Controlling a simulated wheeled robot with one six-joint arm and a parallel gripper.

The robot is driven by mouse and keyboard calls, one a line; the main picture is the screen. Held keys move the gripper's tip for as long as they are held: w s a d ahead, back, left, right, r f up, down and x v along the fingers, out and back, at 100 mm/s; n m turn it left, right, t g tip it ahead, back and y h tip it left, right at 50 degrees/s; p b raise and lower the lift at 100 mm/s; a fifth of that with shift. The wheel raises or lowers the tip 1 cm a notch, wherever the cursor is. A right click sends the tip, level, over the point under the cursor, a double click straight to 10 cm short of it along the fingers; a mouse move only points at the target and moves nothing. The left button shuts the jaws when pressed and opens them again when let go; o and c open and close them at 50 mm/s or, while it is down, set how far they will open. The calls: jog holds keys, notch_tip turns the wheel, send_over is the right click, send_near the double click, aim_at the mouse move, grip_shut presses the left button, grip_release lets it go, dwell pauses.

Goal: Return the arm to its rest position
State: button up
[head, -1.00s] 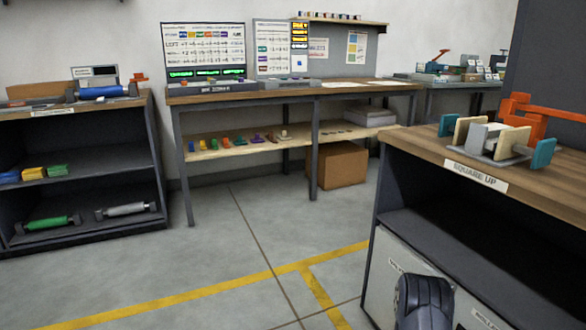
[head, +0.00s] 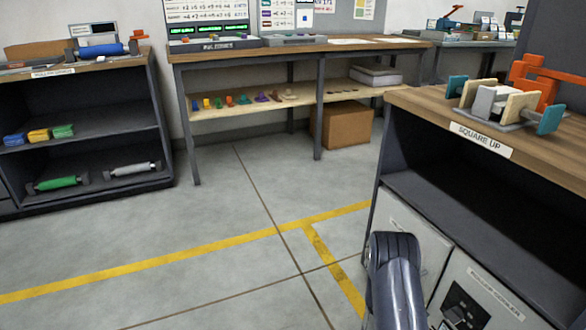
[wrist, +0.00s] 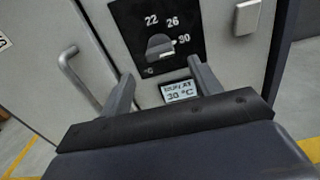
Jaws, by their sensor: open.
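In the head view, part of my arm (head: 396,285) rises from the bottom edge, in front of the bench labelled SQUARE UP. My gripper (wrist: 162,70) shows in the wrist view, with its two fingers apart and nothing between them. It faces a grey cabinet front. Beyond the fingers is a black dial plate (wrist: 192,50) marked 22, 26 and 30, with a grey knob (wrist: 160,46) whose pointer is toward 30. A small display (wrist: 180,92) below reads 30 °C. I cannot see contact between the fingers and the panel.
The SQUARE UP bench (head: 425,103) stands close at the right, with a clamping jig (head: 500,103) on top. A cabinet handle (wrist: 80,78) is left of the dial. A shelf unit (head: 85,105) and a workbench (head: 250,49) stand farther back. The floor (head: 180,220) at left is clear.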

jog(key=b+x, duration=0.2)
jog(key=x, duration=0.4)
jog(key=shift+d+f, duration=0.1)
jog(key=shift+d, duration=0.25)
jog(key=shift+a+r+n+p, duration=0.1)
jog(key=shift+r+n+p, duration=0.2)
jog(key=shift+p, duration=0.15)
jog(key=n+p, duration=0.2)
jog(key=n, duration=0.2)
jog(key=n+p, duration=0.3)
jog(key=n, duration=0.4)
jog(key=shift+a+n+p, duration=0.2)
jog(key=shift+n+p, duration=0.15)
jog(key=shift+n, duration=0.25)
jog(key=p, duration=0.2)
send_near(448, 319)
jog(key=shift+w+d+f, duration=0.1)
jog(key=shift+w+d, duration=0.2)
jog(key=shift+d, duration=0.4)
jog(key=shift+s+b, duration=0.1)
jog(key=shift+b, duration=0.2)
